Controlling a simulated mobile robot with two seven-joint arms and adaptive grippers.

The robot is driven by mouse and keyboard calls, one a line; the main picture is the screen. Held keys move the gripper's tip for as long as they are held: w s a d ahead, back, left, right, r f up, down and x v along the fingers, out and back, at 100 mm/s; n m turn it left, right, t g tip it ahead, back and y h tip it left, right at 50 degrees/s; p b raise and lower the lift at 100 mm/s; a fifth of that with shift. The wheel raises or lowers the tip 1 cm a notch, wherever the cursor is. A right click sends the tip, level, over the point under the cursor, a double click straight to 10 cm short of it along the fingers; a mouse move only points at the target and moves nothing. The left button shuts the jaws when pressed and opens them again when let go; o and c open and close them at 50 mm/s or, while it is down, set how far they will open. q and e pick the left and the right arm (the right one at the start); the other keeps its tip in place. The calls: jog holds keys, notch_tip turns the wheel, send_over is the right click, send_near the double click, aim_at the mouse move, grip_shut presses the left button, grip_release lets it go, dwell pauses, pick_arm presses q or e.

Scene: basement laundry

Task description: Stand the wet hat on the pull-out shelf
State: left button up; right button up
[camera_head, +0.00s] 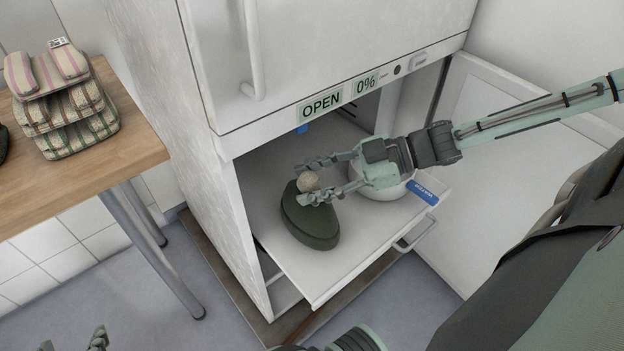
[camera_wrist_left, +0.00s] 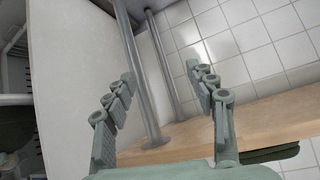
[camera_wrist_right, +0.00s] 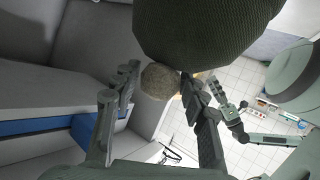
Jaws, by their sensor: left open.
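The dark green knitted hat (camera_head: 310,222) with a pale pompom (camera_head: 309,181) is at the pull-out shelf (camera_head: 340,277), pompom uppermost. My right gripper (camera_head: 312,182) has a finger on each side of the pompom and appears closed on it. In the right wrist view the pompom (camera_wrist_right: 160,81) is between the fingers and the hat body (camera_wrist_right: 205,30) fills the top. Whether the hat's underside bears fully on the shelf is unclear. My left gripper (camera_wrist_left: 165,85) is open and empty, near the wooden table; only its fingertips show at the head view's lower left.
A white bowl (camera_head: 385,190) stands on the shelf, partly behind my right gripper. A blue label (camera_head: 424,192) is at the shelf's right edge. The wooden table (camera_head: 135,150) at left holds stacked striped and checked cloth items (camera_head: 62,100). The cabinet door (camera_head: 530,150) is open at right.

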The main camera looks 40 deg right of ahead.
jog(key=shift+o, duration=0.8)
jog(key=shift+p+v, duration=0.85)
jog(key=shift+v, duration=0.05)
pick_arm(q)
jog(key=s+a+f+n+g+y+p, duration=0.1)
jog(key=s+a+f+g, duration=0.15)
jog(key=s+a, duration=0.2)
jog(key=s+a+f+g+y, duration=0.2)
jog(key=s+a+g, duration=0.2)
jog(key=s, duration=0.2)
pick_arm(e)
jog(key=shift+s+d+r, duration=0.3)
jog(key=shift+d+r, duration=0.1)
jog(key=shift+d, duration=0.1)
pick_arm(q)
jog(key=d+p+x, duration=0.1)
jog(key=p+x, duration=0.2)
jog(key=x, duration=0.5)
jog(key=shift+s+d+f+h, duration=0.2)
jog(key=shift+s+h, duration=0.1)
pick_arm(e)
jog(key=v, duration=0.9)
pick_arm(q)
jog(key=shift+g, duration=0.25)
pick_arm(e)
jog(key=shift+f, duration=0.1)
